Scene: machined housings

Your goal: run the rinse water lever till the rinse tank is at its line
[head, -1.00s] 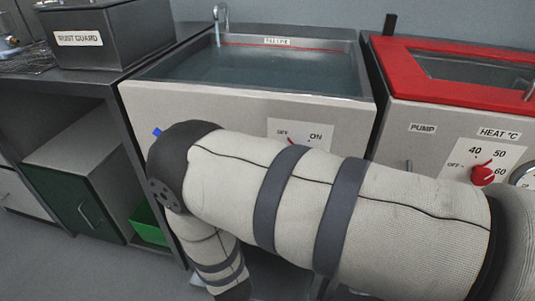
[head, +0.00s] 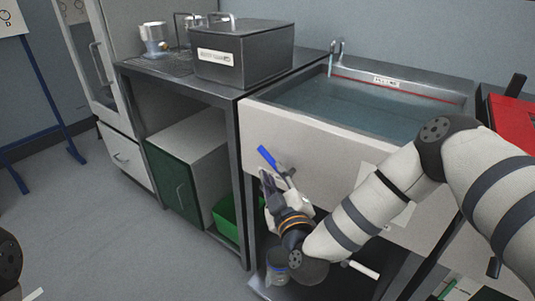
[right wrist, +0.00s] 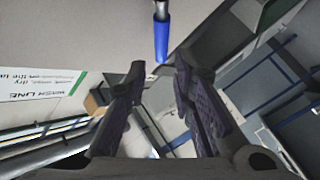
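The rinse tank (head: 300,122) is a pale-fronted sink with blue-tinted water (head: 350,105) in it. A red fill line (head: 430,94) runs along its back wall under a small label, and the water surface looks a little below it. A thin pale stream seems to fall from the tap (head: 336,48). The blue-handled lever (head: 267,157) juts from the tank's front left. My right gripper (head: 270,178) is just below the lever. In the right wrist view the gripper (right wrist: 160,72) is open, with the blue handle (right wrist: 161,38) between and beyond its fingertips, apparently untouched. My left gripper is out of view.
A lidded grey rust-guard tank (head: 245,58) stands on the bench to the left. Below are a green-doored cabinet (head: 175,185) and a green bin (head: 226,215).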

